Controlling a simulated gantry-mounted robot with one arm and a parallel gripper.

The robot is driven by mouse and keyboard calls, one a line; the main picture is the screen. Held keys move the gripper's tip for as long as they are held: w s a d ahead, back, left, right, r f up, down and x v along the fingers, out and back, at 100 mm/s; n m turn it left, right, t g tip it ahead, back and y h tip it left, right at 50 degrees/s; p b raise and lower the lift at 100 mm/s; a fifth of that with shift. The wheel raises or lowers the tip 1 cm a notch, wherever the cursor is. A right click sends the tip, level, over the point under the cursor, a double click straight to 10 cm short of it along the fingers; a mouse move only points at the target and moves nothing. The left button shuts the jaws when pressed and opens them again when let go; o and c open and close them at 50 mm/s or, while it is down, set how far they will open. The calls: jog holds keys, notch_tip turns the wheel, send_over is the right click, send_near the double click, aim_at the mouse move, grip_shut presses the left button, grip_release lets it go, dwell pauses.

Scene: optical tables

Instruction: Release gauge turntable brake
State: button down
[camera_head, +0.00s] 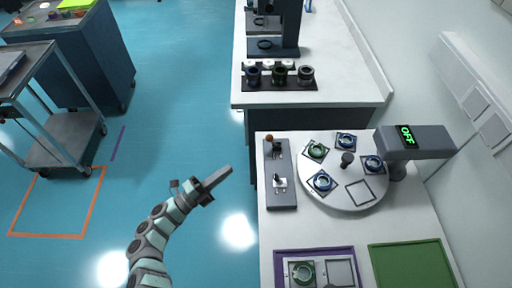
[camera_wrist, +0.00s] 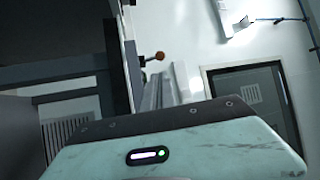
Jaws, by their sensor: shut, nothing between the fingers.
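The gauge turntable (camera_head: 328,195) is a round white plate on the bench, with several square holders around a dark centre knob (camera_head: 347,158). A grey gauge head (camera_head: 430,140) over its right side shows a green "OFF". A grey control panel (camera_head: 283,200) left of the turntable carries a lever with an orange-brown ball knob (camera_head: 268,138) and a small dark toggle (camera_head: 277,179). I cannot tell which is the brake. My gripper (camera_head: 229,169) is shut and empty, left of the panel and apart from it. An orange-brown ball knob (camera_wrist: 160,56) also shows in the wrist view.
A purple tray (camera_head: 280,256) and a green mat (camera_head: 410,262) lie at the near end of the bench. Dark cylinders on a black rack (camera_head: 280,86) stand on the far bench. A cart (camera_head: 62,145) is at left; the floor between is clear.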

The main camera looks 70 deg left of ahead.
send_near(272, 141)
jog(key=w, duration=0.1)
jog(key=w+a+r, duration=0.1)
jog(key=w, duration=0.1)
jog(key=w+a, duration=0.1)
jog(key=w, duration=0.1)
jog(key=shift+a+r, duration=0.25)
jog(key=shift+d, duration=0.1)
